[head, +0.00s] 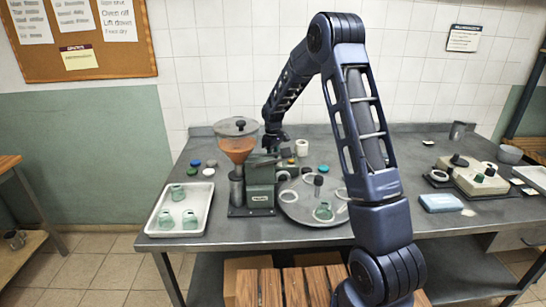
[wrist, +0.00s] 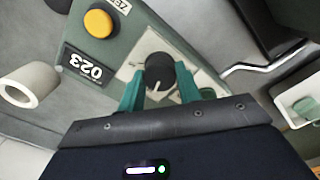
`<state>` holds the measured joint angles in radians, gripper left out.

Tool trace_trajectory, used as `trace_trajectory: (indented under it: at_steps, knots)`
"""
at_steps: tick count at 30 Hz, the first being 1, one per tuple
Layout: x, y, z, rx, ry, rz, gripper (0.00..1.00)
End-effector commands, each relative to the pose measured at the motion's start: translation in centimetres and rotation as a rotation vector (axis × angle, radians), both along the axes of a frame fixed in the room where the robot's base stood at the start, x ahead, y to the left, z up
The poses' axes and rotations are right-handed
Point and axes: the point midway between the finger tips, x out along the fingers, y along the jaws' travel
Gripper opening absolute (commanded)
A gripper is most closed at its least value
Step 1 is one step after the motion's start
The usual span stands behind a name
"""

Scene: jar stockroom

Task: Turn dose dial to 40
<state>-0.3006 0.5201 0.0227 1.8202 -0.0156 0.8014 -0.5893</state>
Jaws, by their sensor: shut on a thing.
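The dose dial (wrist: 160,70) is a round black knob with a pale pointer line, set on a white plate on the green machine. My gripper (wrist: 159,84) has its two green fingers on either side of the knob and is shut on it. Beside it is a dark counter display (wrist: 84,67), upside down in the wrist view, that seems to read 023. In the head view the filling machine (head: 261,197) stands on the metal table with an orange-filled hopper (head: 237,145). My gripper (head: 275,143) is at the machine's top, and the dial is hidden there.
A yellow button (wrist: 98,23) is near the display. A white tray (head: 153,225) with several green glass jars stands left of the machine. A round turntable (head: 300,211) with a jar stands to its right. A blue cloth (head: 441,203) and a second device (head: 470,177) are farther right.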

Motion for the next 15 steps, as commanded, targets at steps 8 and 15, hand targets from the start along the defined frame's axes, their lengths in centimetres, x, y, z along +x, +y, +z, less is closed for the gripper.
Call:
trace_trajectory:
  at_steps: [8,15]
  knots:
    - [0.02,-0.05,0.02,-0.001,-0.001,-0.127,0.11]
    - [0.0,0.02,0.03,-0.001,-0.001,-0.316,0.11]
